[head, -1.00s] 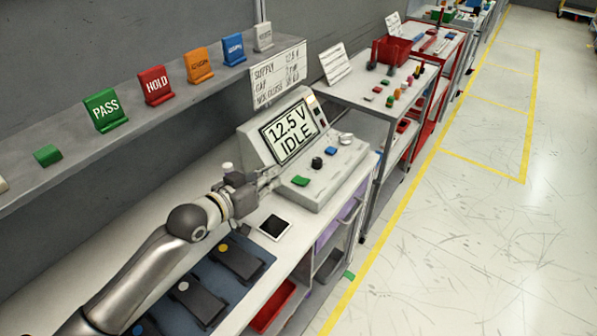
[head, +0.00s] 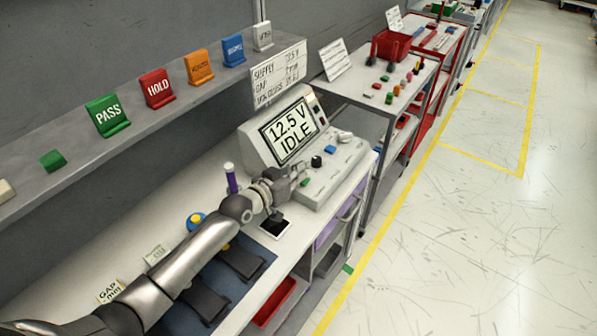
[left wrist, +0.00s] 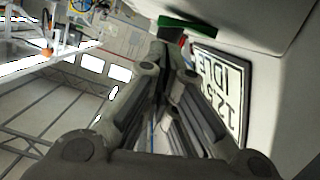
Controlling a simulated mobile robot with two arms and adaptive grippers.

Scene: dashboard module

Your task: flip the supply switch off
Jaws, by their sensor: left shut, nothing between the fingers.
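The grey test console (head: 340,160) stands on the bench with its display (head: 291,133) reading "12.5 V IDLE". Its sloped front carries a green button (head: 305,182), a black knob (head: 316,162), a blue button (head: 330,149) and a pale round part. A small dark switch-like part (head: 321,118) sits right of the display; I cannot tell which control is the supply switch. My left gripper (head: 300,172) is shut and empty by the green button; contact is unclear. In the left wrist view its closed fingers (left wrist: 165,50) point towards a green piece (left wrist: 187,22), beside the display (left wrist: 222,90). My right gripper is out of view.
A shelf with coloured signs, such as the green PASS sign (head: 107,115), runs along the wall. A white-and-purple cylinder (head: 231,178) stands behind my left wrist. A blue mat (head: 262,243) holds dark parts. A cart (head: 350,88) stands beyond the console.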

